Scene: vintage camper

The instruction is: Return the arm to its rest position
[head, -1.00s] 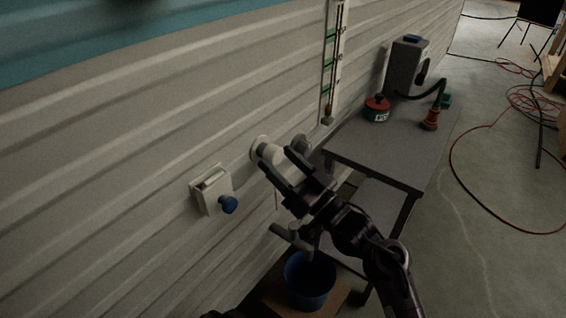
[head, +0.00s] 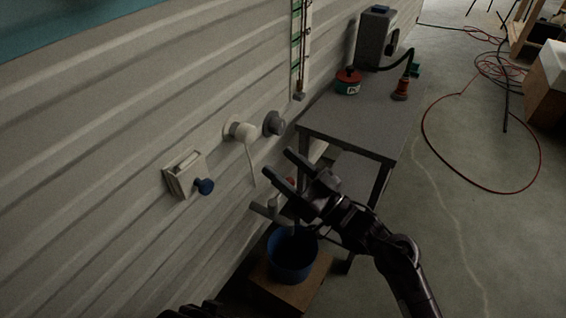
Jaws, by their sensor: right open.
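My right gripper (head: 281,169) is black and open, with its two fingers spread and nothing between them. Its arm comes in from the lower right. The fingers are in front of the camper wall, below and right of a white round fitting (head: 241,131) with a lever hanging down. They look apart from the fitting. A dark piece of my own body shows at the bottom edge.
A white wall box (head: 184,174) with a blue knob (head: 205,187) is at left. A grey table (head: 345,124) holds a red-topped can (head: 348,82) and a grey box (head: 375,38). A blue bucket (head: 291,262) stands on a wooden block (head: 283,292). A red hose lies on the floor.

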